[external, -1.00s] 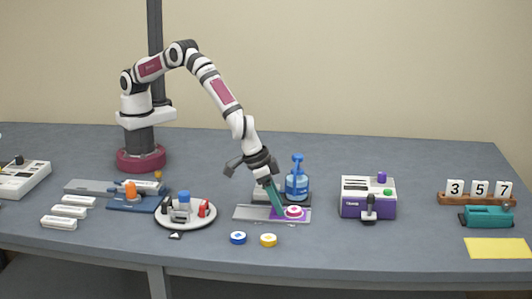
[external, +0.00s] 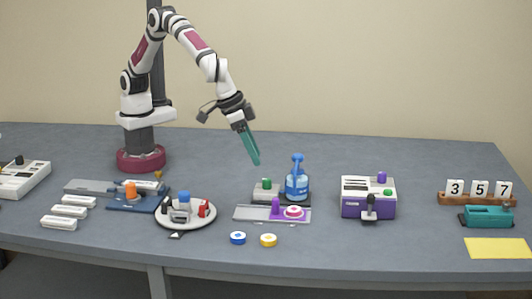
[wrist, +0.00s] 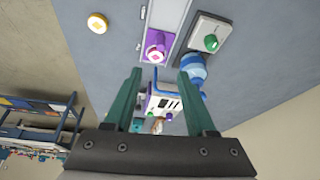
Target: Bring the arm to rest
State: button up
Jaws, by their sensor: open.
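My gripper (external: 256,162) is raised in the air above the table, left of the blue pump bottle (external: 297,182). Its teal fingers point down and to the right. In the wrist view, the two fingers of my gripper (wrist: 163,72) stand wide apart with nothing held between them. Below it, clear of the fingers, a grey tray (external: 244,214) carries a purple post (external: 275,206) and a pink-and-white round piece (external: 293,211). The purple post also shows in the wrist view.
A round white stand (external: 172,222), a blue fixture with an orange knob (external: 130,190) and a purple-and-white machine (external: 368,199) stand on the table. A blue disc (external: 238,238) and a yellow disc (external: 268,240) lie near the front. The air around my arm is clear.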

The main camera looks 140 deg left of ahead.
dwell(0.3)
jog(key=s+d+r+m+g, duration=0.1)
jog(key=s+r+m, duration=0.25)
jog(key=s, duration=0.45)
jog(key=s+d+r+m, duration=0.2)
jog(key=s+r+m, duration=0.15)
jog(key=s, duration=0.35)
jog(key=s+d+f+m+g+h, duration=0.1)
jog(key=s+m, duration=0.8)
jog(key=s, duration=1.4)
jog(key=shift+s+d+f+g+h, duration=0.15)
jog(key=shift+s+d+g+h, duration=0.2)
jog(key=shift+d+h, duration=0.45)
jog(key=shift+d, duration=0.15)
